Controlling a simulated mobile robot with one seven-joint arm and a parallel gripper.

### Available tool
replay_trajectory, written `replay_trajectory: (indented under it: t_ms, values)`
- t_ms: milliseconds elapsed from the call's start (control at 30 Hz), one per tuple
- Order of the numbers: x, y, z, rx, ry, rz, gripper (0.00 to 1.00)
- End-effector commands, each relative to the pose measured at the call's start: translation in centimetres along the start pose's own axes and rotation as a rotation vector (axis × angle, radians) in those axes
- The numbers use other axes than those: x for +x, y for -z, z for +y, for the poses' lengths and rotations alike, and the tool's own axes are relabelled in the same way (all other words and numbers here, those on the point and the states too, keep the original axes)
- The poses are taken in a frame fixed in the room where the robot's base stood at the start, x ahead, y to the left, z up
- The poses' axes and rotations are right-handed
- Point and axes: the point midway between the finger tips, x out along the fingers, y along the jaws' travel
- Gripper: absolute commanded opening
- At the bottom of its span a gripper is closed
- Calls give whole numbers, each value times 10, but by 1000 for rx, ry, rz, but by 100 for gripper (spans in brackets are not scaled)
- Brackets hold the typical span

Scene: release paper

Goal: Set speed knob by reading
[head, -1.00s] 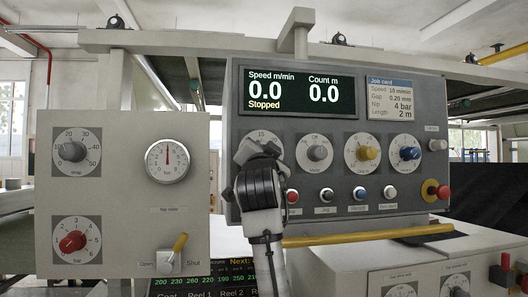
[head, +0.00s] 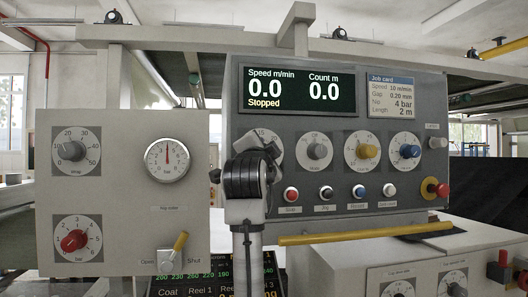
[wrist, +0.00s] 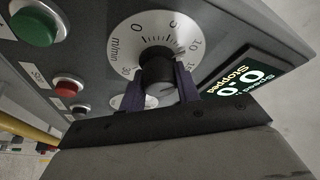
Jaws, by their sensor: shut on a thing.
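The speed dial (wrist: 132,40) is a white m/min disc with numbers from 0 up past 10, on the grey panel. Its black knob (wrist: 157,66) sits between the two purple fingers of my gripper (wrist: 158,84), which is shut on it. I cannot make out the knob's pointer. In the head view my wrist covers the knob and most of the dial (head: 262,138). The display (head: 297,90) reads speed 0.0, count 0.0 and Stopped. The job card (head: 391,96) lists speed 10 m/min, gap 0.20 mm, nip 4 bar and length 2 m.
Right of the speed dial are grey (head: 316,151), yellow (head: 368,151) and blue (head: 408,151) knobs. Below is a row of buttons, with a red one (head: 291,194) close to my wrist. A yellow rail (head: 365,233) runs below the panel. A gauge (head: 167,161) is at left.

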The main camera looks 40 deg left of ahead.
Motion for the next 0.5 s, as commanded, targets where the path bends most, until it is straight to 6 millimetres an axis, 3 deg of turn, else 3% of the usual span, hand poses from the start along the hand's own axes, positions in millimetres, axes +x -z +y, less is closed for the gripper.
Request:
replay_trajectory:
  t_ms: [167, 200, 333, 500]
  values:
    - [0, 0, 0, -1, 0, 1, 9]
    - [0, 0, 0, -1, 0, 1, 37]
    - [0, 0, 0, -1, 0, 1, 54]
    - [0, 0, 0, -1, 0, 0, 54]
